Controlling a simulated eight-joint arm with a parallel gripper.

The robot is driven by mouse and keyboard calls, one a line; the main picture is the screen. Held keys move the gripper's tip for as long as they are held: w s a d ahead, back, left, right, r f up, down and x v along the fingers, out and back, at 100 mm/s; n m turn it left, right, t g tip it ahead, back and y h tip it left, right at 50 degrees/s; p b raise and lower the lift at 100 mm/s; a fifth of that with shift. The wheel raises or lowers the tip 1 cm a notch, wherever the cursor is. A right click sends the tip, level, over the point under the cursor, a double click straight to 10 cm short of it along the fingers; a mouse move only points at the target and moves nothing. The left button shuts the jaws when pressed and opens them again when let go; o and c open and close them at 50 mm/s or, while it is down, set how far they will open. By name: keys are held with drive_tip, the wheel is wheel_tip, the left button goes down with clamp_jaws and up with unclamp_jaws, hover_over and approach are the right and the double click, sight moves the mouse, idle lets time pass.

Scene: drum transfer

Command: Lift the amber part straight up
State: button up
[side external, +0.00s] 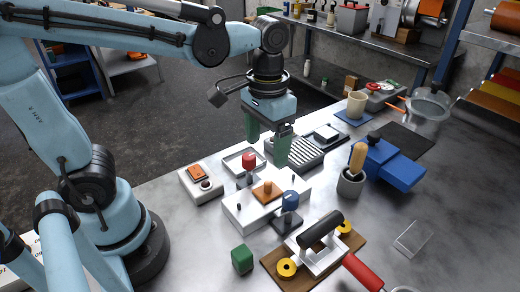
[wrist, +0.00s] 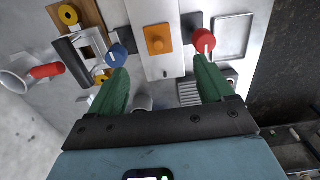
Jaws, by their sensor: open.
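A red knob (side external: 249,161) and a blue knob (side external: 290,199) stand close on either side of the amber part. A green cube (side external: 242,259) and a black roller on a wooden board (side external: 270,264) lie in front. Bare table (side external: 450,210) shows at right.

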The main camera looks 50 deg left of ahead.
hover_over(268, 183)
drive_tip(key=f, duration=0.6)
drive_tip(key=shift+s+a, duration=0.15)
drive_tip(key=shift+s, duration=0.05)
drive_tip(key=shift+w+f, duration=0.2)
drive_tip(key=shift+f, duration=2.35)
drive_tip(key=shift+c, duration=0.2)
drive_tip(key=c, duration=1.1)
drive_tip(key=shift+r, duration=0.15)
